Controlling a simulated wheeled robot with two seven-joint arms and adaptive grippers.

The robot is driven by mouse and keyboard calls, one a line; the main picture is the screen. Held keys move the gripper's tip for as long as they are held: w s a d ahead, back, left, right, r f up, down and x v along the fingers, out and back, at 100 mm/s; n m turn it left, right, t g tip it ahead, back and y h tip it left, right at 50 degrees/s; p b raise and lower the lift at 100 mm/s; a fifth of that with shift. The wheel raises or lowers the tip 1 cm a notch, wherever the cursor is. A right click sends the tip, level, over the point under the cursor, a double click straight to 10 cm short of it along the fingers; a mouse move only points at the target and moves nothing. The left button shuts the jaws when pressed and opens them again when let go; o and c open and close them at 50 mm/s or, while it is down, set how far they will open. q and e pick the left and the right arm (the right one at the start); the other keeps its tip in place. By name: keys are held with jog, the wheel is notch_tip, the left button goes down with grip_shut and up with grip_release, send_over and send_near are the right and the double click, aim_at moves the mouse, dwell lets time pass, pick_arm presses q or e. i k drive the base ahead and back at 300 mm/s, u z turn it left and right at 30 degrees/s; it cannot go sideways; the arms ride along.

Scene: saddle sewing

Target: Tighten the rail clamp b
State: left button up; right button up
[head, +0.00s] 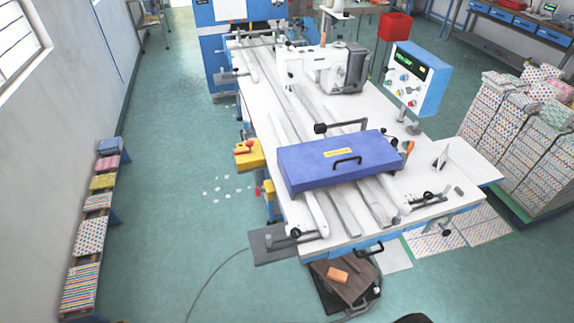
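A long white sewing table (460,158) carries rails (345,207) running along its length. Clamp-like fittings with dark knobs sit at its near end: one at the near left corner (296,233) and one at the near right (428,197). Another similar fitting (232,75) is at the far left edge. I cannot tell which one is rail clamp b, or whether any is tight. A blue box-shaped carriage (310,166) with black handles lies across the rails. Neither of my grippers is in view.
Patterned stacks (500,130) stand right, a low bench with patterned pieces (92,225) left. Open floor (180,220) lies between bench and table.

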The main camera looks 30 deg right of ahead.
aim_at(295, 232)
jog(key=u, duration=2.1)
jog(key=k, duration=1)
jog(key=z, duration=1.45)
jog(key=i, duration=0.5)
jog(key=z, duration=0.05)
